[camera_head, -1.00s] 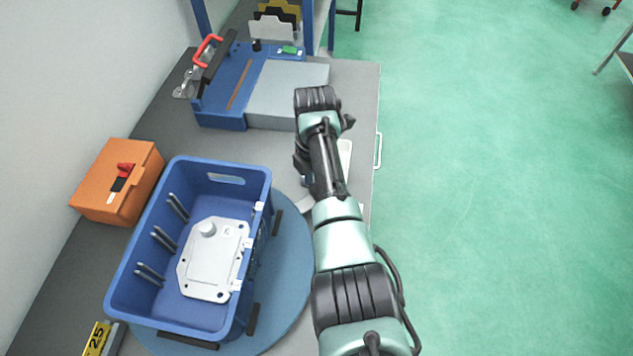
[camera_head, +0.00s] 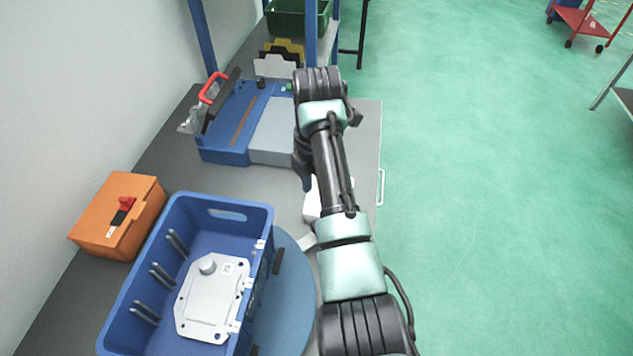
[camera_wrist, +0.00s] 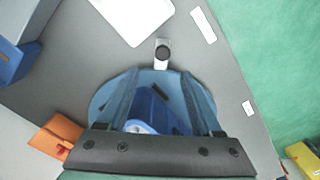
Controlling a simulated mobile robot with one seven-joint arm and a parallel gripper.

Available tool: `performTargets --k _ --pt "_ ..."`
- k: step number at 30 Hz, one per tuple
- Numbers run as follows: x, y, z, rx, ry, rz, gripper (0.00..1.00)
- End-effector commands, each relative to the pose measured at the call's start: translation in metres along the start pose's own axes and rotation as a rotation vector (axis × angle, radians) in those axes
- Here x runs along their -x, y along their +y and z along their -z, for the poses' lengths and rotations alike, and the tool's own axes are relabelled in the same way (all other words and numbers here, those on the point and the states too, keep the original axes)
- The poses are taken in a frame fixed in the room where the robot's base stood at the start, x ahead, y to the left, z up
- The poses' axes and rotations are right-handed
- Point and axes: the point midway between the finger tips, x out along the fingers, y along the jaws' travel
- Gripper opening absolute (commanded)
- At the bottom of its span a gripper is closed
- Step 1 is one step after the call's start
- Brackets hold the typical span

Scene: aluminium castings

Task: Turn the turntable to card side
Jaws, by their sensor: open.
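The blue round turntable (camera_head: 293,300) lies on the grey bench with a blue tote (camera_head: 118,306) on it. A light grey casting (camera_head: 207,298) with a round boss lies inside the tote. A pale tab (camera_head: 306,241) shows at the turntable's far edge. In the wrist view the turntable (camera_wrist: 100,102) and part of the tote (camera_wrist: 155,108) lie beyond my gripper (camera_wrist: 157,74), whose fingers are apart and empty. My arm hides the gripper in the head view.
An orange box (camera_head: 105,222) stands left of the tote. A blue fixture with a red handle (camera_head: 228,125) stands at the back of the bench. A white flat item (camera_head: 311,203) lies partly behind my arm. Green floor (camera_head: 500,200) is open on the right.

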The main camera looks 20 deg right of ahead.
Motion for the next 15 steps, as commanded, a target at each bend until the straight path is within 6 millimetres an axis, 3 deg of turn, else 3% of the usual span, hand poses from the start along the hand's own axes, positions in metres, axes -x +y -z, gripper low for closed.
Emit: performTargets --k 6,15 --pt "0.027 0.001 0.0 0.001 0.0 -0.002 0.67" --pt "0.031 0.0 0.0 0.001 0.001 0.0 0.67"
